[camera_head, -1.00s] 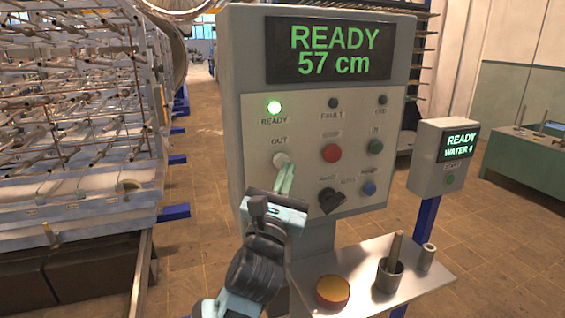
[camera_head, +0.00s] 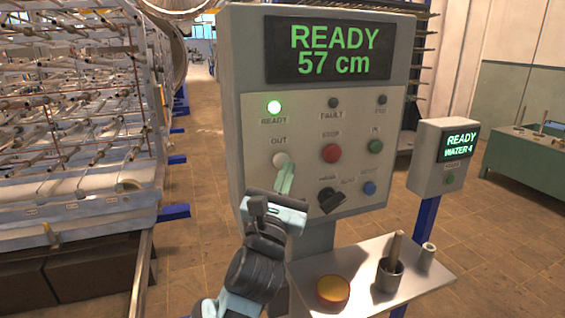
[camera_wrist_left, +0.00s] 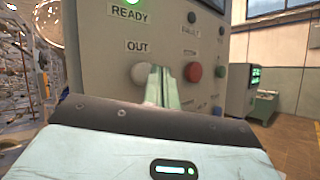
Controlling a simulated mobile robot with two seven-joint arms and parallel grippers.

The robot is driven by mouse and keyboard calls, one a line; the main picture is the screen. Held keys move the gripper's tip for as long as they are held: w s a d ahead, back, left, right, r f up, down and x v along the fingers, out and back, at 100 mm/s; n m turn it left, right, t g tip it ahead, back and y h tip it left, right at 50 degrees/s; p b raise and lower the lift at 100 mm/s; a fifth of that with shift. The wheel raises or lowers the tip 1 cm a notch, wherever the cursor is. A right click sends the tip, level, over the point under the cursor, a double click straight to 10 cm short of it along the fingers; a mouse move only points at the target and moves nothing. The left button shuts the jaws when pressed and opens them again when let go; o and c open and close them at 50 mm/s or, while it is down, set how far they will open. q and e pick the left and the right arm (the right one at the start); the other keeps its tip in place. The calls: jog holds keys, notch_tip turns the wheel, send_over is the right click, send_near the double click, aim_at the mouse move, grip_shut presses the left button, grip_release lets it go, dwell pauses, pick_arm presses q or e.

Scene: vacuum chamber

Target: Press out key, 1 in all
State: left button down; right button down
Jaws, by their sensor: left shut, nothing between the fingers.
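The OUT key (camera_head: 281,158) is a pale round button under the OUT label on the grey control box (camera_head: 232,100). My left gripper (camera_head: 289,166) is shut and empty. Its fingertips point at the panel at the OUT key's lower right edge in the head view. The display (camera_head: 330,52) reads READY 57 cm, and the green READY lamp (camera_head: 274,107) is lit. My right gripper is not in view.
Next to the key are a red button (camera_head: 331,153), a green button (camera_head: 375,146), a blue button (camera_head: 369,188) and a black selector knob (camera_head: 331,200). A smaller READY box (camera_head: 430,180) stands right.

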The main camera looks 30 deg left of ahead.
pick_arm(q)
jog(key=shift+w+a+r, duration=0.1)
jog(key=shift+a, duration=0.05)
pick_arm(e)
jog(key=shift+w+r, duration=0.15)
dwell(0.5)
pick_arm(q)
jog(key=shift+w+a, duration=0.2)
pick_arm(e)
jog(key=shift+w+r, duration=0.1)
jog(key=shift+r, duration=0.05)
